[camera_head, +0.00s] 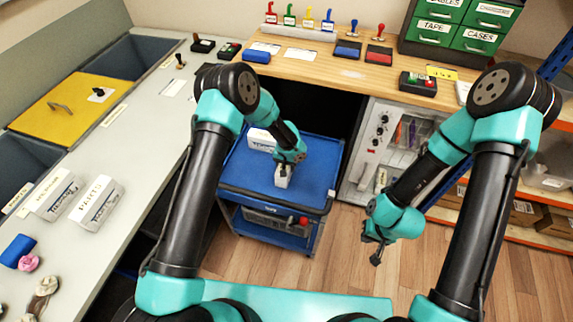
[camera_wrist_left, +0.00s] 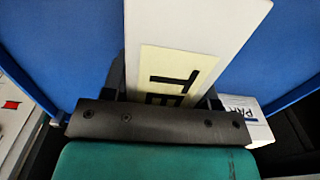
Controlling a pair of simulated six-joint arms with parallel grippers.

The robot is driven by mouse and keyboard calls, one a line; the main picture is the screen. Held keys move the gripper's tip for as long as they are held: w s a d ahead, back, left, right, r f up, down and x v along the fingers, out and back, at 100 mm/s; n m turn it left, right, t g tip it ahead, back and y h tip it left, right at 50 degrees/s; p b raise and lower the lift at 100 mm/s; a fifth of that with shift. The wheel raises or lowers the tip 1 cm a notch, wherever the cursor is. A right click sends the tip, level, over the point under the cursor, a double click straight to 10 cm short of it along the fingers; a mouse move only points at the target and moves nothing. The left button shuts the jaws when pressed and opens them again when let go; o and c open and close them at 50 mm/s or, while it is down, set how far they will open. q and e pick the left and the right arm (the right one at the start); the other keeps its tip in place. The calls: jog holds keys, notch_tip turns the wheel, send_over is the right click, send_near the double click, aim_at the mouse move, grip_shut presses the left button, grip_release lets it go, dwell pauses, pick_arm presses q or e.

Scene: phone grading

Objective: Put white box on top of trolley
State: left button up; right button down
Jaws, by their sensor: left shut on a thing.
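My left gripper (camera_head: 285,166) is shut on a white box (camera_head: 282,180) over the top of the blue trolley (camera_head: 312,184). In the left wrist view the held white box (camera_wrist_left: 185,30) shows a pale yellow label with black letters, partly hidden by the gripper (camera_wrist_left: 160,100). I cannot tell whether the box touches the trolley top. A second white box (camera_head: 262,139) stands on the trolley's far left part. My right gripper (camera_head: 376,250) hangs over the wooden floor, right of the trolley; its finger opening is unclear.
More white labelled boxes (camera_head: 95,203) stand on the left counter (camera_head: 130,165). A wooden table (camera_head: 330,65) with stamps and pads is behind the trolley. A grey machine (camera_head: 374,140) stands right of it. The trolley top's right part is clear.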

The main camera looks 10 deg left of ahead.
pick_arm(q)
jog(key=o, duration=1.1)
jog(key=shift+r, duration=0.1)
notch_tip(320, 180, up, 12)
jog(key=shift+r, duration=0.1)
